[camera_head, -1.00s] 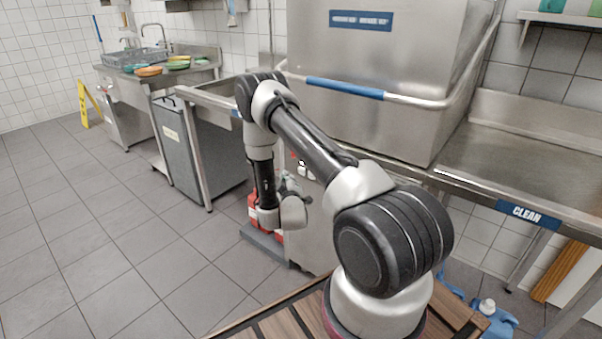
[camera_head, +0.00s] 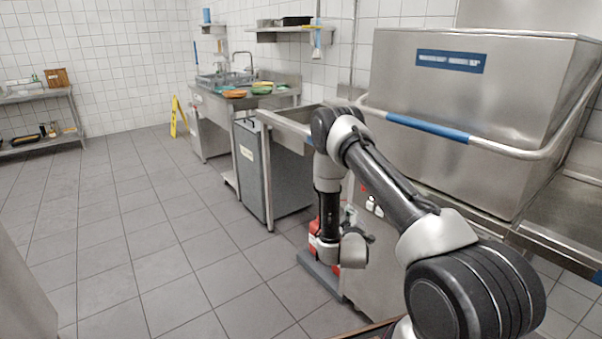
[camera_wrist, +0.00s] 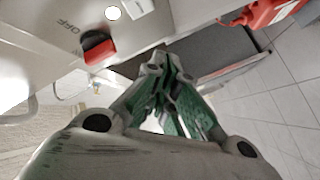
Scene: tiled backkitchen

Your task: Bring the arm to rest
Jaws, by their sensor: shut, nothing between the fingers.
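My arm reaches out from the lower right in the head view, bent at the elbow, with its forearm hanging down in front of the steel dishwasher (camera_head: 455,115). My gripper (camera_wrist: 165,68) shows in the wrist view with its fingers together and nothing between them. In the head view the gripper is small and partly hidden by the wrist, so its fingers are hard to make out there. In the wrist view a panel with a red switch (camera_wrist: 98,47) marked OFF lies close to the left of the fingers.
Red containers (camera_head: 314,238) stand on a low grey base by the dishwasher. A grey bin (camera_head: 253,170) stands under the counter, with a yellow floor sign (camera_head: 178,117) farther back. A shelf rack (camera_head: 40,138) stands at the far left. The tiled floor (camera_head: 140,230) between is clear.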

